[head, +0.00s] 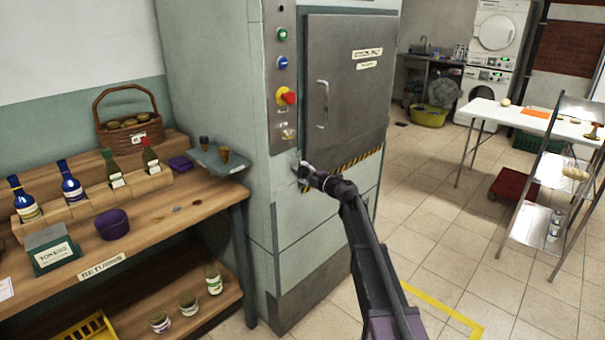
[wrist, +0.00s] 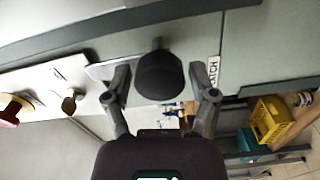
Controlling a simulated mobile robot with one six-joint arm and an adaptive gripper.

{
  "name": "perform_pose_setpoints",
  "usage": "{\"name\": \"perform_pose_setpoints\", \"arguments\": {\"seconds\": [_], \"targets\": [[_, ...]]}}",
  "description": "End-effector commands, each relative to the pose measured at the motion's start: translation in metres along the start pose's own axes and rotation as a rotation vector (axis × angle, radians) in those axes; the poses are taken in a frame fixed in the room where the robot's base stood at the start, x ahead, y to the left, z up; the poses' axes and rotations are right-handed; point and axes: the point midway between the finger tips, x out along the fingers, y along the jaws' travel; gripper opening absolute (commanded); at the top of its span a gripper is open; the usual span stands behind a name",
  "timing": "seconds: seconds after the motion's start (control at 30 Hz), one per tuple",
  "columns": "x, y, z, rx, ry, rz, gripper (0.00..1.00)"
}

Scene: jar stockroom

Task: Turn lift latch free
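The lift is the tall grey-green cabinet (head: 210,80) with a closed metal door (head: 345,95). In the wrist view a dark round latch knob (wrist: 158,77) stands out from its front, beside a white label (wrist: 213,70) that seems to read LATCH. My gripper (wrist: 160,72) is open, with one finger on each side of the knob and a visible gap on both sides. In the head view my gripper (head: 304,171) is at the cabinet front, below the control panel, and the knob cannot be made out there.
Above my gripper are a red stop button (head: 288,97) on yellow and a small key switch (head: 288,133). A wooden shelf (head: 165,222) with bottles and jars stands at left. A white table (head: 510,115) and a metal rack (head: 550,175) stand right.

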Motion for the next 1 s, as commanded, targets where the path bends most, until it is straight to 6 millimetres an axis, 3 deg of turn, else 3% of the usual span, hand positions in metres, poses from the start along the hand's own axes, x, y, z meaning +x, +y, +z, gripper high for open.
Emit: {"name": "perform_pose_setpoints", "arguments": {"seconds": [0.57,0.77,1.0], "targets": [[-0.007,0.000,0.002,0.001,-0.004,0.000,0.91],[-0.025,0.000,0.002,0.001,-0.005,0.000,0.91],[-0.062,0.000,0.002,0.001,-0.006,0.001,0.91]]}}
